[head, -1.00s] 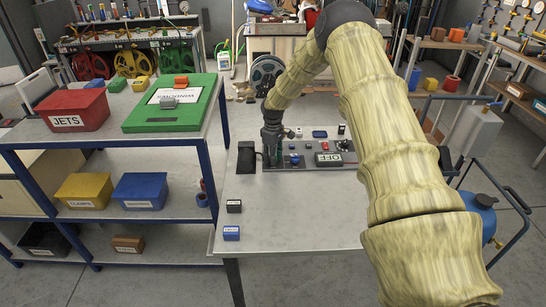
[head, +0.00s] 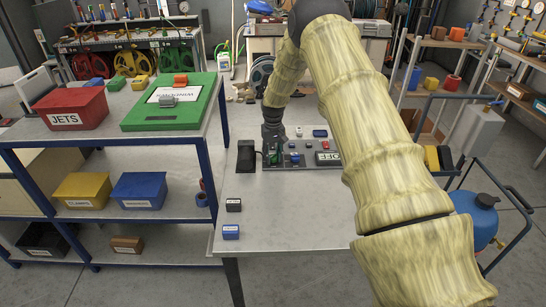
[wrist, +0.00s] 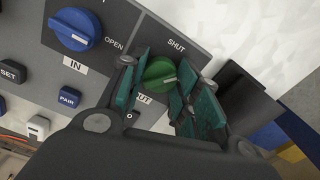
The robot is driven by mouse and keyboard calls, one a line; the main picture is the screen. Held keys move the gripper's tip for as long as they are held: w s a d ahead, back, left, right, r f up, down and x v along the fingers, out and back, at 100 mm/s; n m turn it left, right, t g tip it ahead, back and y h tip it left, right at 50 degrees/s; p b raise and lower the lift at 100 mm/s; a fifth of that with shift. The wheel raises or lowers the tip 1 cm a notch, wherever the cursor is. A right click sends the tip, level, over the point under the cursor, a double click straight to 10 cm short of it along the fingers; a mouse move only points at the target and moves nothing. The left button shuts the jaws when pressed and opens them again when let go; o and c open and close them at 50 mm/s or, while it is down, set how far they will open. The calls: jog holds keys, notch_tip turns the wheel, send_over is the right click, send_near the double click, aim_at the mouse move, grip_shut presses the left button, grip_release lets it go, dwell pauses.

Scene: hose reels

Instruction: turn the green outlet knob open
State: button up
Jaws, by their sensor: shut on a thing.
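The green outlet knob (wrist: 158,72) is on the grey control panel (wrist: 205,28), with the word SHUT to its upper right and OPEN to its upper left. Its pale mark faces right and slightly down in the wrist view. My gripper (wrist: 160,88) is shut on the green knob, with a teal finger on each side of it. The fingers partly cover the label below the knob.
A blue knob (wrist: 73,27) labelled IN is beside the green one. Several small buttons and an OFF display (head: 327,158) are on the panel. A dark box (head: 246,156) stands left of it. Two small blocks (head: 232,218) lie nearer on the table. My arm covers the table's right side.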

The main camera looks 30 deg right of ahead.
aim_at(273, 155)
jog(key=m, duration=0.5)
jog(key=shift+m, duration=0.3)
jog(key=shift+r+m+b, duration=0.1)
jog(key=shift+m+b, duration=0.25)
jog(key=shift+m, duration=1.75)
jog(key=o, duration=1.1)
jog(key=shift+c, duration=0.2)
notch_tip(273, 155, up, 12)
